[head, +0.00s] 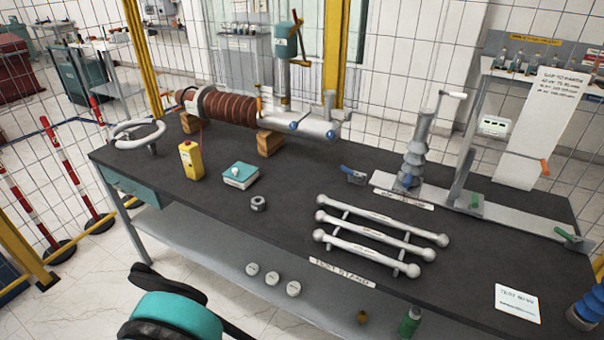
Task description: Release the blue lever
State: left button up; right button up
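A small lever with a blue handle (353,174) lies low on the dark bench top, right of the middle, just left of the grey ribbed post insulator (414,155). The blue handle points up and left, and its metal end is close to the base strip of the stand. Another small blue part (408,181) shows at the foot of the insulator; I cannot tell its shape. Neither of my grippers' fingertips can be made out. A teal and black part at the bottom left looks like my own arm, apart from the lever.
Three joined white rods (375,236) lie in front of the lever. A brown ribbed bushing (219,106) rests on wooden blocks behind. The bench's centre is fairly clear.

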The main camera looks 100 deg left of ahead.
aim_at(360, 177)
jog(key=u, duration=3)
jog(key=i+l, duration=0.8)
jog(key=l, duration=0.15)
